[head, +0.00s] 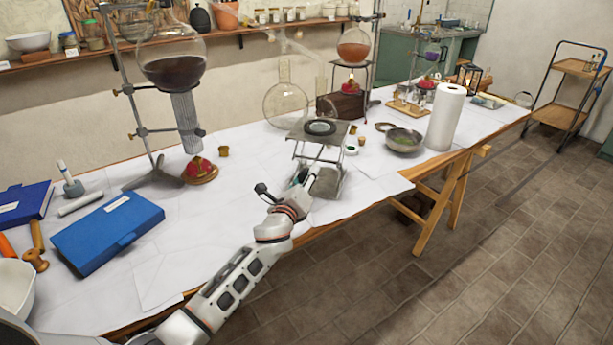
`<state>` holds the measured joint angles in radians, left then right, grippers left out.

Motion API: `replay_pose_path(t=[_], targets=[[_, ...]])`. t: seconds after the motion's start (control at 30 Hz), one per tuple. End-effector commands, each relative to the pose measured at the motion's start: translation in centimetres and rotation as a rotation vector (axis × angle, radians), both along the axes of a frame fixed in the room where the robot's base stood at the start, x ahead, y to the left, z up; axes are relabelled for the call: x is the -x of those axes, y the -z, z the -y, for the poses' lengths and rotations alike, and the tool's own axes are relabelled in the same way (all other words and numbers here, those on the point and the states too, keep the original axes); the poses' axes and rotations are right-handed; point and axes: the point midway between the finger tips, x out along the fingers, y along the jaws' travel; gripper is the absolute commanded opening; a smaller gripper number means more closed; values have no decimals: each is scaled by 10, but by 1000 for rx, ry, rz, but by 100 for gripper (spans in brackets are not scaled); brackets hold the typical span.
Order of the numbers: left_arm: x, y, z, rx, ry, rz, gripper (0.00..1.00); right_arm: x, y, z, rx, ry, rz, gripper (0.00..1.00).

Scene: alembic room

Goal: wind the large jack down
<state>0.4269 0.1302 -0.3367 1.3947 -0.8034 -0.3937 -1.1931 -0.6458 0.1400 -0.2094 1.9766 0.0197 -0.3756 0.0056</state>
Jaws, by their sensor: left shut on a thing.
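The large jack (306,134) stands near the front edge of the white-covered bench, in the middle of the head view. Its metal top plate is raised well above its base on crossed legs. A dark ring (320,127) lies on the plate. My left gripper (308,177) reaches in from the front left and is shut on the jack's front side, low between plate and base. The gripper hides the exact part it holds, likely the knob. My right gripper is not in view.
A clear round flask (287,105) is just behind the jack. A metal bowl (404,140) and a paper roll (446,116) stand to the right. A blue case (108,232) lies left of my arm. A stand holds a dark-filled flask (172,70) at the back left.

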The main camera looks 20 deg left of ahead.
Motion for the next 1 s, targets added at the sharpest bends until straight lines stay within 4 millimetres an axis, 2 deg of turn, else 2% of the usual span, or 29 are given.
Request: replay_pose_path(t=[1.0], targets=[[0,4,-1,969,0,0,14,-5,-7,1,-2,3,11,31]])
